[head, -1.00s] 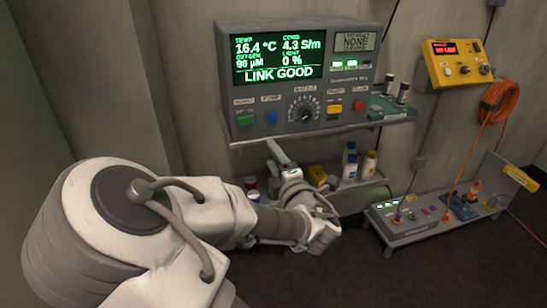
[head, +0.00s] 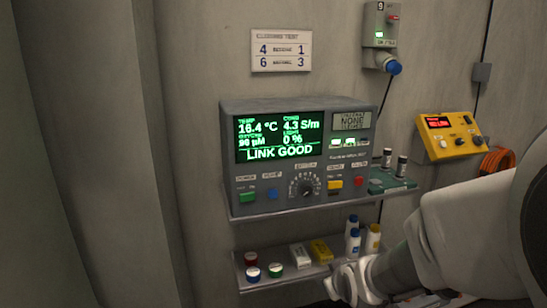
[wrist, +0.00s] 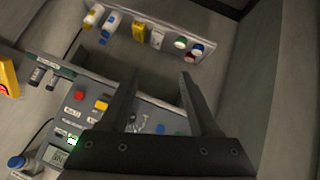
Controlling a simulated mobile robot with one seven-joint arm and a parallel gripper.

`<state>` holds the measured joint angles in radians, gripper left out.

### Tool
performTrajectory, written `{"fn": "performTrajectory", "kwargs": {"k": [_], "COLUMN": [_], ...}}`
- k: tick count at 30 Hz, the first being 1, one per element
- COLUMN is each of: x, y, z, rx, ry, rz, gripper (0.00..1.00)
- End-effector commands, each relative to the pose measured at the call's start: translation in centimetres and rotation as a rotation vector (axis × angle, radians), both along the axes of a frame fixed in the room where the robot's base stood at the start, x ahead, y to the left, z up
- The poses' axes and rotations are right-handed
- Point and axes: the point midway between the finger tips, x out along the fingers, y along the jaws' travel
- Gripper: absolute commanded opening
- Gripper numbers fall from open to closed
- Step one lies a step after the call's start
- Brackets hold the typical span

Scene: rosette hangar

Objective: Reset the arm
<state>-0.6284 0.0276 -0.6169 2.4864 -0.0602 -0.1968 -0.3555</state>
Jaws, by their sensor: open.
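My arm (head: 455,245) comes in from the right edge of the head view and bends at a joint near the bottom middle, in front of the lower shelf. My gripper does not show clearly in the head view. In the wrist view my gripper (wrist: 157,78) has two dark fingers spread apart with nothing between them. The grey console (wrist: 150,110) lies beyond the fingers, turned over in that view. I cannot tell how far the fingertips are from it.
The grey console (head: 295,200) reads LINK GOOD. The lower shelf (head: 245,279) holds coloured-lid jars, small boxes and several bottles. A yellow box (head: 449,136) with an orange coiled cable (head: 496,162) is on the right wall. The wall at left is bare.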

Motion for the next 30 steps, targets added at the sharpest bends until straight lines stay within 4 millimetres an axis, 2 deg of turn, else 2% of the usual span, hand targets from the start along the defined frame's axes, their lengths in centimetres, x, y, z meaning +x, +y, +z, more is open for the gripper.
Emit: {"fn": "performTrajectory", "kwargs": {"k": [1, 8, 15, 24, 25, 30], "x": [-0.9, -6.3, -13.3, -21.5, -21.2, -21.1], "y": [-0.2, -0.4, -0.6, -0.8, -0.7, -0.7], "z": [1.0, 4.8, 8.7, 11.1, 12.7, 16.4], "rx": [0.052, 0.209, 0.278, 0.257, 0.259, 0.260], "ry": [0.022, 0.145, 0.245, 0.327, 0.333, 0.334], "rz": [-0.028, -0.119, -0.216, -0.364, -0.358, -0.353], "gripper": [0.62, 0.62, 0.62, 0.62, 0.62, 0.62]}}
